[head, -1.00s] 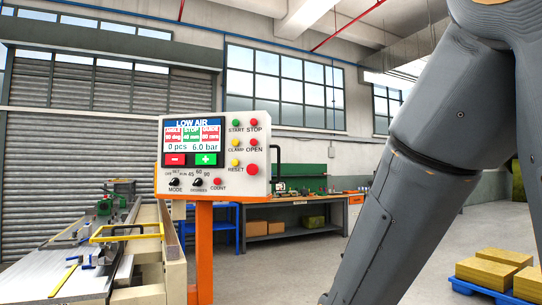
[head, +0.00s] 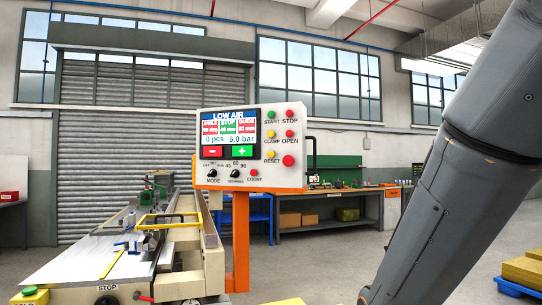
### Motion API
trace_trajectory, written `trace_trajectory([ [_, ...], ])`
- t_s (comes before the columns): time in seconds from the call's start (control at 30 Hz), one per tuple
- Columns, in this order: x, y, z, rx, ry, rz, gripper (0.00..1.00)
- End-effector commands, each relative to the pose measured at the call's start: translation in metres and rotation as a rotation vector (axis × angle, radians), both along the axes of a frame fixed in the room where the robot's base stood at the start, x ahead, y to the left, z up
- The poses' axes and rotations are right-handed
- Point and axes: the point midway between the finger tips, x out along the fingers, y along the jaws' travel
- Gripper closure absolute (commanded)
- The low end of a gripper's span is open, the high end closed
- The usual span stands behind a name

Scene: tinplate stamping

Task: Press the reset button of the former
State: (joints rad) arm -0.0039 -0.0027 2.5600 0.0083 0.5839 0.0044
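The former's control panel (head: 251,147) is a white box on an orange post (head: 241,240), left of the picture's middle. Its screen (head: 230,134) reads LOW AIR, 0 pcs and 6.0 bar. The yellow reset button (head: 270,154) sits low on the panel's right part, beside the label RESET, with a larger red button (head: 288,160) to its right. The former (head: 130,250) stands left of the post, with a flat metal bed and a yellow bar. My arm crosses the right side of the picture, apart from the panel. My gripper is out of the picture.
A workbench (head: 330,226) with boxes beneath stands behind the panel. A blue pallet (head: 508,288) with yellow blocks is at the lower right, and another yellow piece (head: 285,302) shows at the bottom edge. Floor between panel and arm looks clear.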

Motion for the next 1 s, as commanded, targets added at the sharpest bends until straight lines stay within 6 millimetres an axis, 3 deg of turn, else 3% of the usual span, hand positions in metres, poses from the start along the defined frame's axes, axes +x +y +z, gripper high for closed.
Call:
trace_trajectory([
  [0.1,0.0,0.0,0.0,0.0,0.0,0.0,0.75],
  [0.27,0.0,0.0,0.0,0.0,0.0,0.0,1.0],
  [1.0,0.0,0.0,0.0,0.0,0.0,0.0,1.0],
])
